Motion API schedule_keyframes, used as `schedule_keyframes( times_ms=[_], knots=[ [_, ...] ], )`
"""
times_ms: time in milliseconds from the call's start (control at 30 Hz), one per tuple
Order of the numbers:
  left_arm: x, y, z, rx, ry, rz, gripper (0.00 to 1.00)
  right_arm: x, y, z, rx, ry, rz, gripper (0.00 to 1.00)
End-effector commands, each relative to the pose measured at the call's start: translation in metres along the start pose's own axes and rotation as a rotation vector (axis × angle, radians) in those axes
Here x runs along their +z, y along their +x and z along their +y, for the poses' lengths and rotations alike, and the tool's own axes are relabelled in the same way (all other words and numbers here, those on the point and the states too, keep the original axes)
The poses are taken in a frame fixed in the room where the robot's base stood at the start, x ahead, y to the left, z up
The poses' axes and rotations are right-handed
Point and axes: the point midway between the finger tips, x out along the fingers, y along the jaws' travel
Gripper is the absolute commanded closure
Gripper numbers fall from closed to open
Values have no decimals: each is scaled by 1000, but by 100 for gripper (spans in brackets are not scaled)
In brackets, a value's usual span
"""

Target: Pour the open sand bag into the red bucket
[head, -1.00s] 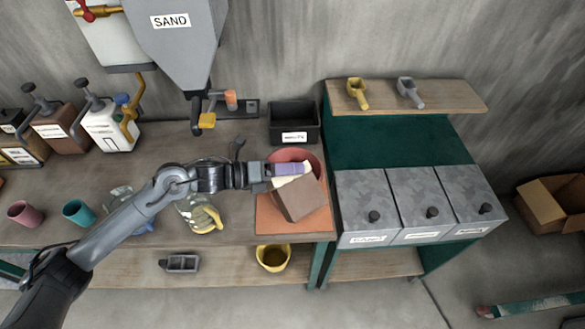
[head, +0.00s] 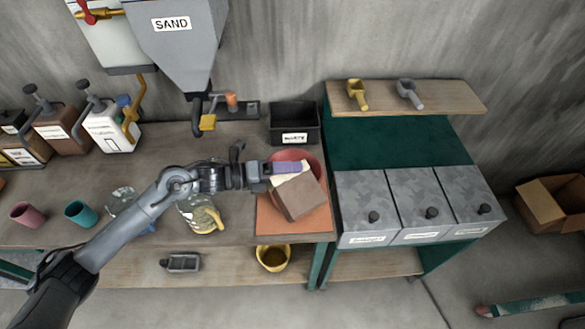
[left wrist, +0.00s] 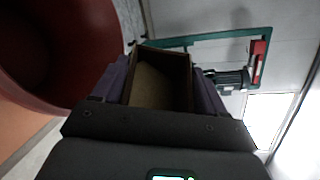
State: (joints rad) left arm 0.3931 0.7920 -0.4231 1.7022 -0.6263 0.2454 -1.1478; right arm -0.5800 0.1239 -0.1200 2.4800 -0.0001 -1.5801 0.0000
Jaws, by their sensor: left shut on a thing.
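My left gripper (head: 282,168) is shut on the brown sand bag (head: 299,194), over the red bucket (head: 313,160). The bag is tilted in the head view, with a pale cream part near the gripper's purple fingers. In the left wrist view the bag (left wrist: 160,82) sits between the purple fingers, its open end facing the camera and tan inside. The red bucket (left wrist: 75,45) fills the upper left there. The bucket stands on an orange mat (head: 318,221) and is partly hidden by bag and gripper. I cannot tell whether sand is falling. My right gripper is not in view.
A black bin (head: 293,124) stands behind the bucket. Grey lidded bins (head: 412,205) are to the right. A glass jug with yellow handle (head: 203,215) stands below my forearm. The sand hopper (head: 178,45) hangs at the back left.

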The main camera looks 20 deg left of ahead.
Motion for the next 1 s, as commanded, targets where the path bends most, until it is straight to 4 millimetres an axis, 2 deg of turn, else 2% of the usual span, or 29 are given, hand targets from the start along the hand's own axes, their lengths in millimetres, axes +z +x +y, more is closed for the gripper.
schedule_keyframes(
  times_ms=[600, 1000],
  knots=[
    [3, -1, -2, -37, -77, -1, 100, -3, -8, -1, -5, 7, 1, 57],
    [10, -3, 1, -57, -127, -1, 100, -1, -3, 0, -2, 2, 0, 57]
  ],
)
